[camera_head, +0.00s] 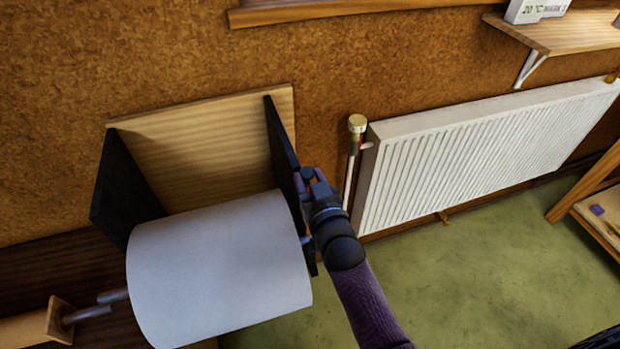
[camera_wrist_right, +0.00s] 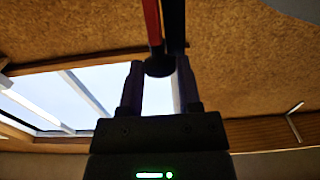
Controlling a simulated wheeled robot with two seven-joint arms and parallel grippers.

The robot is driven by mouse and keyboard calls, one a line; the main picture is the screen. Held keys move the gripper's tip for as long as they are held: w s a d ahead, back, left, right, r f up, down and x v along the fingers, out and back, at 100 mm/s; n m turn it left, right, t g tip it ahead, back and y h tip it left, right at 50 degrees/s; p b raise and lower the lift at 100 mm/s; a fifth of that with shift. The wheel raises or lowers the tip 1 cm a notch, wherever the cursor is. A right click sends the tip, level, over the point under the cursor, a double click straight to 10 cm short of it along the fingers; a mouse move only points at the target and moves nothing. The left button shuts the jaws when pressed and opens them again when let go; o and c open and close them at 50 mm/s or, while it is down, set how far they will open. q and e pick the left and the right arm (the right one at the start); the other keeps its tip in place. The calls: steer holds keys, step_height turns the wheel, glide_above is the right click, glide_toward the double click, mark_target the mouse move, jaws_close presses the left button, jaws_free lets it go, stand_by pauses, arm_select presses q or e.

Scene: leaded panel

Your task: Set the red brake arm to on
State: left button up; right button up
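The red brake arm (camera_wrist_right: 152,22) shows as a red strip at the top of the right wrist view, ending in a round black knob (camera_wrist_right: 159,67). My right gripper (camera_head: 313,173) is at the right side of the dark side panel of the wall roll holder in the head view. In the right wrist view its two fingers (camera_wrist_right: 159,75) stand on either side of the knob, which fills the gap at the fingertips; the gripper looks shut on it. The arm is hidden in the head view, and no on mark can be read. My left gripper is not in view.
A large white roll (camera_head: 220,262) sits between dark side panels (camera_head: 284,150) on a wooden backboard (camera_head: 215,130). A white radiator (camera_head: 480,150) with a valve (camera_head: 356,125) is close to the right of my right gripper. Green floor (camera_head: 470,270) lies open at lower right.

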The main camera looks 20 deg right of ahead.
jaws_close()
stand_by(1.0)
